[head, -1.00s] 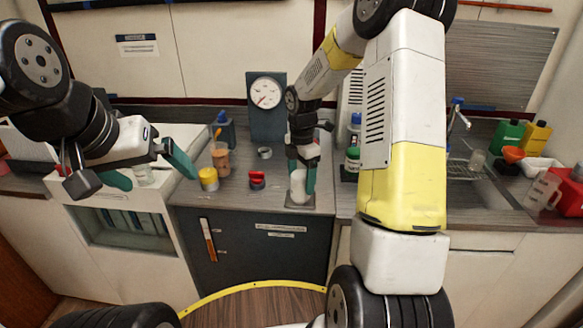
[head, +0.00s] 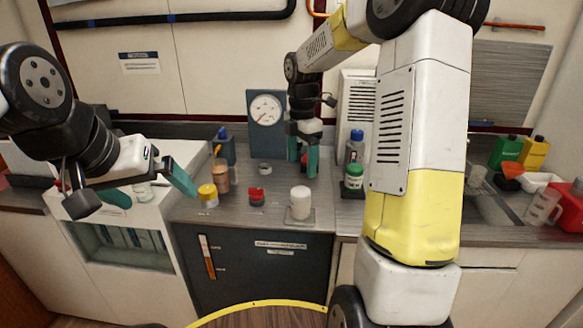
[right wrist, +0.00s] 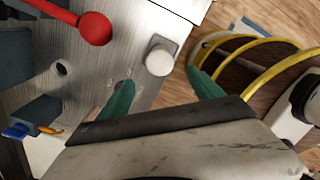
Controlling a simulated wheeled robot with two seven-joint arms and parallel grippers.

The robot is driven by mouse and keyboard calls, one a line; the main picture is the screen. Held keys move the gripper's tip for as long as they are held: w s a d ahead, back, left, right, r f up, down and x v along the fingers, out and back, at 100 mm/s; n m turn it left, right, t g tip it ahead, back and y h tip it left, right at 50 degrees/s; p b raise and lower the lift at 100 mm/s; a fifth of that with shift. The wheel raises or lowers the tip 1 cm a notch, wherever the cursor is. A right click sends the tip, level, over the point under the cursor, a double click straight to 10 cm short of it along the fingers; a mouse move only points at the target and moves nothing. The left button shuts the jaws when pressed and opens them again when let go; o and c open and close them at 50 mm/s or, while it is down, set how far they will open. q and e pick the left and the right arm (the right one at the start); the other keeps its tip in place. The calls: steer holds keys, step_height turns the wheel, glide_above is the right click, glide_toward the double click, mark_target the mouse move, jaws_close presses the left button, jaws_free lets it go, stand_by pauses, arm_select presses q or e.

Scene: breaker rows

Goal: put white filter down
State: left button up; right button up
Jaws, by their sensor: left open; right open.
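The white filter (head: 301,203) is a short white cylinder standing upright on a small grey plate (head: 299,217) near the counter's front edge. It also shows in the right wrist view (right wrist: 160,57), beyond my fingertips and apart from them. My right gripper (head: 303,165) is open and empty, above and behind the filter. Its green fingers show in the right wrist view (right wrist: 160,90) with nothing between them. My left gripper (head: 150,190) is open and empty over the white cabinet at the left.
A yellow-lidded jar (head: 208,196) and a red-topped piece (head: 257,197) stand left of the filter. A gauge (head: 266,112) stands at the back. A green-capped bottle (head: 353,181) stands to the right. Counter between filter and gauge is mostly clear.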

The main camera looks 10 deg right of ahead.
steer(key=s+a+r+m+t+y, duration=0.1)
steer(key=s+r+m+t, duration=0.2)
steer(key=s+m, duration=0.7)
steer(key=s+a+r+m+t+y, duration=0.1)
steer(key=s+r+m+t, duration=0.2)
steer(key=s+r+m, duration=0.4)
steer(key=s+m, duration=0.4)
steer(key=s, duration=0.3)
steer(key=shift+s+m, duration=0.15)
steer(key=shift+m, duration=0.15)
steer(key=shift+a+r, duration=0.1)
steer(key=shift+r, duration=0.05)
